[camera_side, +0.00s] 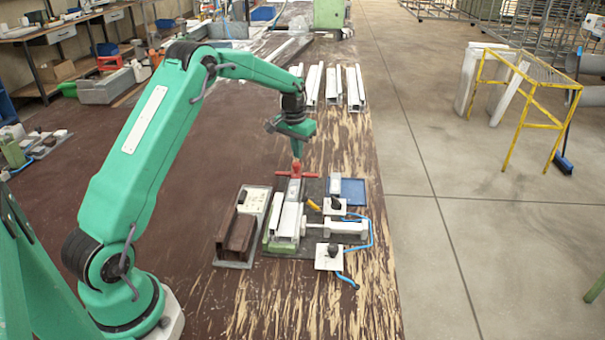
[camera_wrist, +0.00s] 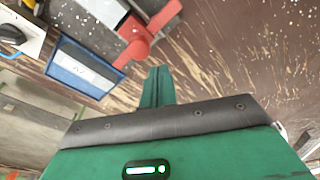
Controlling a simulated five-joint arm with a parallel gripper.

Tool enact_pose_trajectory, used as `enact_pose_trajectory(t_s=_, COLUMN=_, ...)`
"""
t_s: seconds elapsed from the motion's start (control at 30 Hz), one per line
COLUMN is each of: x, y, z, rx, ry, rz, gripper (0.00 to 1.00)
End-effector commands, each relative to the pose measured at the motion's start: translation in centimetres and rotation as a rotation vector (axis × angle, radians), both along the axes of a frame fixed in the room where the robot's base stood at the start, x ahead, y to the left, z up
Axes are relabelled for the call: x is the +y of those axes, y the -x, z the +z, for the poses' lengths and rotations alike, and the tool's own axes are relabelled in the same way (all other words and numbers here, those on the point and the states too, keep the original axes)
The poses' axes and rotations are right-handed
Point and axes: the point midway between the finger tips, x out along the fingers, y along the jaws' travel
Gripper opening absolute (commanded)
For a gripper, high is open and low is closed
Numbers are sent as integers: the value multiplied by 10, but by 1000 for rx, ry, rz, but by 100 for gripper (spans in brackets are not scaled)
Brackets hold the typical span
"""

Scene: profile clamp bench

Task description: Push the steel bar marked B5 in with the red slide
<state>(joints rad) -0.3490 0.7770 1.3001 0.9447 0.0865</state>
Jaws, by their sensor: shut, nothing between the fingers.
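The red slide (camera_side: 297,173) has a crossbar and an upright knob at the far end of the clamp fixture (camera_side: 272,244). It also shows in the wrist view (camera_wrist: 136,45). Pale metal bars (camera_side: 287,220) lie lengthwise in the fixture, in front of the slide; I cannot read a B5 mark on them. My gripper (camera_side: 297,154) points down just over the red slide, shut and empty. In the wrist view its fingers (camera_wrist: 157,74) are together beside the red knob; I cannot tell whether they touch it.
A tray with brown profiles (camera_side: 240,235) stands left of the fixture. A blue tray (camera_side: 356,191) and white blocks with black knobs and blue hoses (camera_side: 329,263) stand right. Several pale profiles (camera_side: 333,85) lie farther back.

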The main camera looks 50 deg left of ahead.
Motion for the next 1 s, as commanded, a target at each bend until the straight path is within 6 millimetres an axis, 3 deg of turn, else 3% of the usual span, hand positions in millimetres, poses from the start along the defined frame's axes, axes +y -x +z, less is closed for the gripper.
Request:
enact_pose_trajectory(t_s=0.5, x=0, y=0, z=-14, rx=1, ry=0, rz=0, gripper=0)
enact_pose_trajectory(t_s=1.0, x=-1, y=1, z=-15, rx=0, ry=0, rz=0, gripper=0)
